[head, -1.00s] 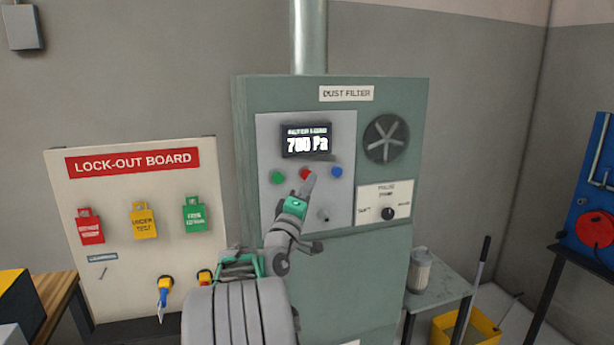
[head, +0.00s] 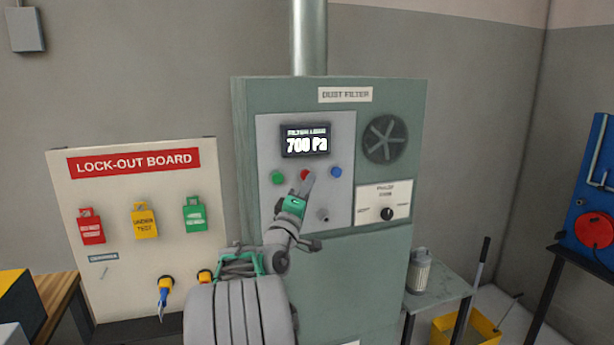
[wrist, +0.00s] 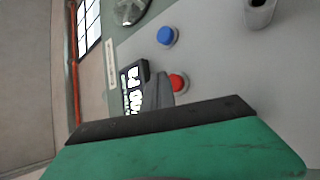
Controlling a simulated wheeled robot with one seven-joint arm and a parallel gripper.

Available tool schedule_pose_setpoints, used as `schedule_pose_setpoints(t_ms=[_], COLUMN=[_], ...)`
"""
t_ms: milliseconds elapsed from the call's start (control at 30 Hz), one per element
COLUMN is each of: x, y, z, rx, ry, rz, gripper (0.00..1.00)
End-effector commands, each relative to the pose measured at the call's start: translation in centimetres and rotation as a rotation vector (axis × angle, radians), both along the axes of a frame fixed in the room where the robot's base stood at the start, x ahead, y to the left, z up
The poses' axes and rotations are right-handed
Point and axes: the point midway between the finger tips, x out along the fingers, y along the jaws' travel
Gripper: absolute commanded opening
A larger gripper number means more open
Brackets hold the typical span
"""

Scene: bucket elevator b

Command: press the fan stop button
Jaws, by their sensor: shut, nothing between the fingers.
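The green dust filter cabinet has a grey control panel (head: 325,200) with a row of three buttons: a green button (head: 278,177), a red button (head: 304,174) and a blue button (head: 336,172). I cannot read labels on the buttons. My gripper (head: 308,180) is shut and empty, its tips in front of the red button and partly covering it. In the wrist view the red button (wrist: 179,83) shows just beside the fingertips, with the blue button (wrist: 166,36) farther off. Whether the tips touch the red button I cannot tell.
A display (head: 306,141) reading 700 Pa sits above the buttons, and a fan grille (head: 386,139) is at the upper right. A selector knob (head: 387,214) sits below it. The lock-out board (head: 135,235) stands left; a small table (head: 440,294) stands right.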

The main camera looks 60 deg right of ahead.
Motion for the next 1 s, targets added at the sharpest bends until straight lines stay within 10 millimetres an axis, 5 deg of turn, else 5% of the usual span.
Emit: schedule_pose_setpoints(t_ms=[1000], x=[1.3], y=[-1.0], z=[1.0], rx=[-0.014], ry=[-0.016], rz=[0.015], gripper=[0.0])
